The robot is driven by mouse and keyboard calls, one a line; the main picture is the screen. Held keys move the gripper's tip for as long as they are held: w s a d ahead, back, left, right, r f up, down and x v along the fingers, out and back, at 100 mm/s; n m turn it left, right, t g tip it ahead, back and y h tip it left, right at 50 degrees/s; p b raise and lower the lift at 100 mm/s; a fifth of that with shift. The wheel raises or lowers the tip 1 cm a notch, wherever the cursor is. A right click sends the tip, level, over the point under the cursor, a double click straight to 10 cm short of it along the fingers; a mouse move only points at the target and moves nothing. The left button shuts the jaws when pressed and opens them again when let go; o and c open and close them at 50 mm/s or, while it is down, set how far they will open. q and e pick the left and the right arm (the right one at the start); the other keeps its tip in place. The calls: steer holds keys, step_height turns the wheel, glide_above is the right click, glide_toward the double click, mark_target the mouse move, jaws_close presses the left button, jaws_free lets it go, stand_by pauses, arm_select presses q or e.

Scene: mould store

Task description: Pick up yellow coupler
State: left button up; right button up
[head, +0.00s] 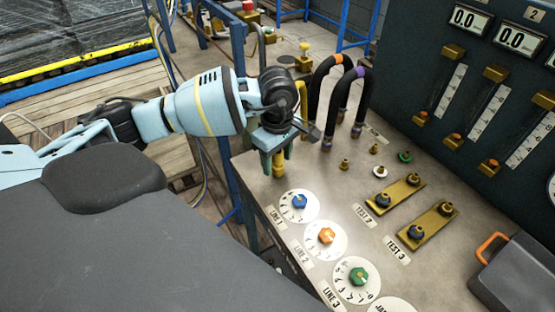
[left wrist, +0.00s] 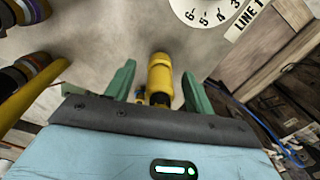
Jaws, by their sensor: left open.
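The yellow coupler (head: 279,165) stands on the bench top at the far left end of the panel, below my left gripper (head: 276,155). In the left wrist view the yellow coupler (left wrist: 160,75) lies between the two green fingers of my left gripper (left wrist: 158,82). The gripper is open, with a visible gap on each side of the coupler. In the head view the gripper and wrist hide the coupler's upper part. My right gripper is not in view.
Black hoses with an orange band (head: 323,70) and a purple band (head: 356,75) arch close behind the gripper. The blue LINE 1 dial (head: 299,202) is in front of it. Brass test plates (head: 396,193) and a grey case (head: 520,275) are to the right.

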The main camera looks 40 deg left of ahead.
arm_select(q)
jaws_close()
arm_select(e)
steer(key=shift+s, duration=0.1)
arm_select(q)
steer(key=shift+r, duration=0.1)
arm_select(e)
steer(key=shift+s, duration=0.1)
arm_select(q)
steer(key=shift+w+r, duration=0.1)
steer(key=shift+r, duration=0.35)
step_height(320, 180, up, 2)
steer(key=shift+r, duration=0.15)
steer(key=s+d+r+b, duration=0.1)
steer(key=s+d, duration=0.1)
steer(key=s, duration=1.4)
steer(key=shift+r, duration=0.35)
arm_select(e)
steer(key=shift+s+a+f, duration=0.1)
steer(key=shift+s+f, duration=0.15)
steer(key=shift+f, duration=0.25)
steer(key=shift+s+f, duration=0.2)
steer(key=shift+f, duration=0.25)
arm_select(q)
steer(key=shift+d, duration=0.1)
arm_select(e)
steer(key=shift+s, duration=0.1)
